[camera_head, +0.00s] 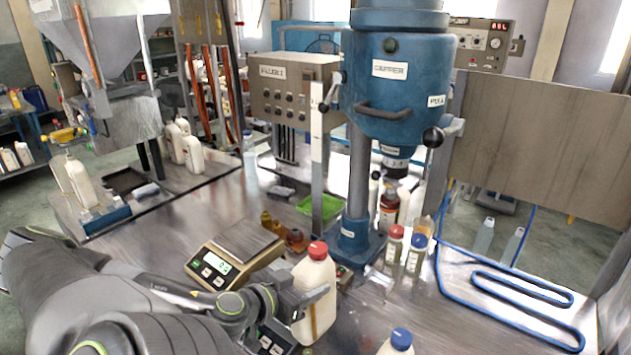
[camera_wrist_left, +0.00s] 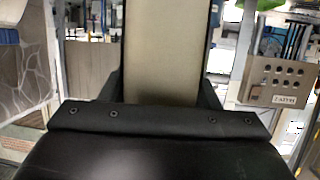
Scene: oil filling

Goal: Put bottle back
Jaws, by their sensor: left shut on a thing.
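A cream-white bottle with a red cap (camera_head: 316,280) is upright in the head view, in front of the scale. My left gripper (camera_head: 312,298) comes in from the left and is shut on this bottle's body. In the left wrist view, a pale surface (camera_wrist_left: 166,50), likely the bottle, fills the space between the dark gripper parts. Whether the bottle's base touches the table is unclear. My right gripper is not in view.
A scale with a lit display (camera_head: 238,252) stands left of the bottle. A blue machine (camera_head: 400,80) on a column stands behind. Small bottles with red and blue caps (camera_head: 393,248) stand right of the column. A blue-capped bottle (camera_head: 398,346) is at the front edge. A blue hose (camera_head: 520,318) lies right.

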